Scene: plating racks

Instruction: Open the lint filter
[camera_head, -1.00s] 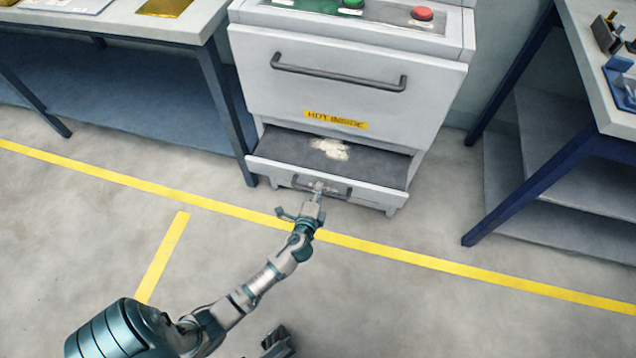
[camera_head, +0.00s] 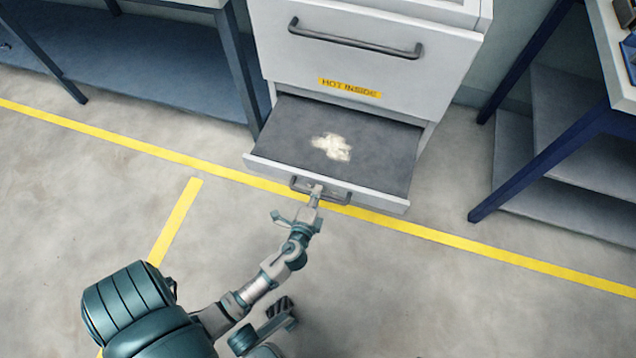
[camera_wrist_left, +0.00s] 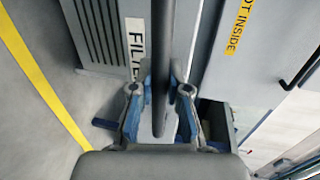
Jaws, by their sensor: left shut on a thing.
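The lint filter (camera_head: 285,132) is a shallow grey drawer at the bottom of a white cabinet, and it stands pulled out towards me. A pale clump of lint (camera_head: 333,147) lies on its dark surface. My left gripper (camera_head: 315,192) is at the drawer's front, shut on its dark bar handle (camera_head: 338,196). In the left wrist view the handle (camera_wrist_left: 161,70) runs between the blue-padded fingers of the left gripper (camera_wrist_left: 160,95). A partly hidden "FILTER" label (camera_wrist_left: 135,45) shows beside it. My right gripper is not clearly in view.
The upper door (camera_head: 365,60) with a "HOT INSIDE" label (camera_head: 349,87) is closed above the drawer. Blue-legged tables stand left (camera_head: 238,70) and right (camera_head: 545,160). The floor (camera_head: 450,290) in front is clear, with yellow lines.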

